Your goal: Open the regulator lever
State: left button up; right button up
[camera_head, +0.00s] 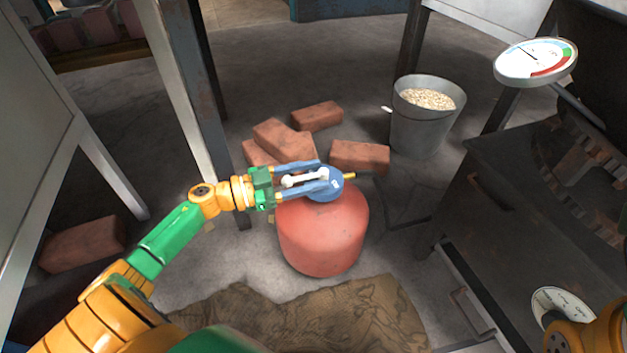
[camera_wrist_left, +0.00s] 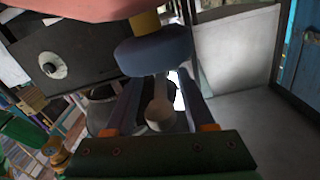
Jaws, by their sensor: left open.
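A red gas cylinder (camera_head: 322,236) stands on the floor with a round blue regulator (camera_head: 327,187) on top. The white regulator lever (camera_head: 303,180) points left from it, toward my wrist. My left gripper (camera_head: 322,176) reaches in from the left with its blue fingers open, one on each side of the lever. In the left wrist view the lever (camera_wrist_left: 160,113) lies between the two fingers (camera_wrist_left: 160,82), below the blue regulator (camera_wrist_left: 153,50); a gap shows on either side, and contact is not clear. My right gripper is out of view.
Several loose bricks (camera_head: 360,156) lie behind the cylinder. A metal bucket (camera_head: 418,128) stands behind right, near a dial gauge (camera_head: 535,61) and a dark cabinet (camera_head: 510,185). A brown cloth (camera_head: 330,315) lies in front. A metal post (camera_head: 187,80) rises behind left.

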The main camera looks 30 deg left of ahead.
pick_arm(q)
jog(key=shift+w+d, duration=0.25)
jog(key=shift+w, duration=0.05)
grip_shut()
dwell(1.2)
